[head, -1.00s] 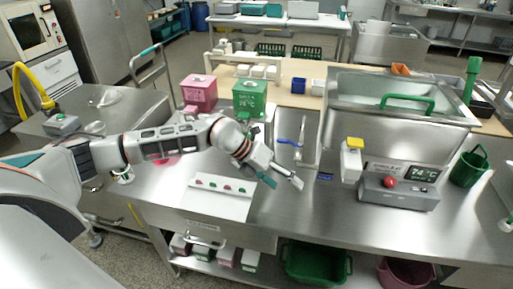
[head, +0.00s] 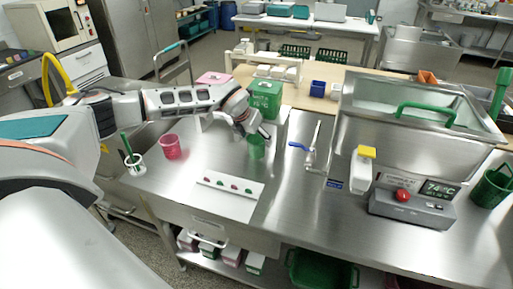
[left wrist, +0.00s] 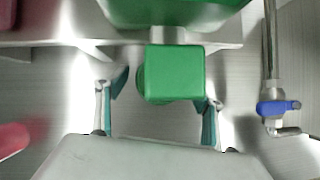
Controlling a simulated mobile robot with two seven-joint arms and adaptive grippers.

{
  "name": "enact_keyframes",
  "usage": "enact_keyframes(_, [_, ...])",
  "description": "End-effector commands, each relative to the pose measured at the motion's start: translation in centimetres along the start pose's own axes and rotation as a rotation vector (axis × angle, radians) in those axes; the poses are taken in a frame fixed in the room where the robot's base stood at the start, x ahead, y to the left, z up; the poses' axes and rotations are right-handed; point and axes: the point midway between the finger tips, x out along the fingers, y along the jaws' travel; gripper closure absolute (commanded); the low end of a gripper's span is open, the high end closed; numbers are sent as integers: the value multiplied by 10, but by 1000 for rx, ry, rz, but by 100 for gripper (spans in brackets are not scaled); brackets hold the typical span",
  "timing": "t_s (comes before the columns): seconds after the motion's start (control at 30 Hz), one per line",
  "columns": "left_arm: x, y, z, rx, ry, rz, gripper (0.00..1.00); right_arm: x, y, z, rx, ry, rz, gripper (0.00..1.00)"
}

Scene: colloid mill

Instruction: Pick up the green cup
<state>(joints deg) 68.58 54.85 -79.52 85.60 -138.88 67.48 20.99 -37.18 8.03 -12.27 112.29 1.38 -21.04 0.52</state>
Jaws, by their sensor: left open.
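The green cup (head: 257,147) stands on the steel counter at the green dispenser's front, partly hidden by my gripper in the head view. In the left wrist view a strip of the cup (left wrist: 141,78) shows beside the dispenser's square green tap (left wrist: 175,73), which covers most of it. My left gripper (head: 246,130) is at the dispenser, close to the cup. In the left wrist view its open fingers (left wrist: 166,90) appear on either side of the tap and cup. Contact with the cup cannot be told. My right gripper is not in view.
The green dispenser (head: 266,97) stands right behind, with a pink dispenser (head: 214,78) to its left. A pink cup (head: 171,147) stands on the left. A blue-handled tap (head: 300,146) is close on the right. A white panel with coloured buttons (head: 229,190) lies in front.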

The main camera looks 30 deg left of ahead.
Motion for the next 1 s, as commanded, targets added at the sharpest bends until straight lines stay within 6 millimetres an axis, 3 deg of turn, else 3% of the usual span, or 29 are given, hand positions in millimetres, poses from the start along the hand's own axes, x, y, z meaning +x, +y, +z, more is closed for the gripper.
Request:
enact_keyframes(0.13, [16, 0, -1, 0, 2, 0, 32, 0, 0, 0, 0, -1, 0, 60])
enact_keyframes(0.4, [20, 0, -1, 0, 1, -1, 32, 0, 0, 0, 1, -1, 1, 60])
enact_keyframes(0.6, [19, 0, -1, 0, 1, -1, 76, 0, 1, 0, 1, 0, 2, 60])
enact_keyframes(1.0, [18, 0, 0, 0, 0, -1, 80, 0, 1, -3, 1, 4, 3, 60])
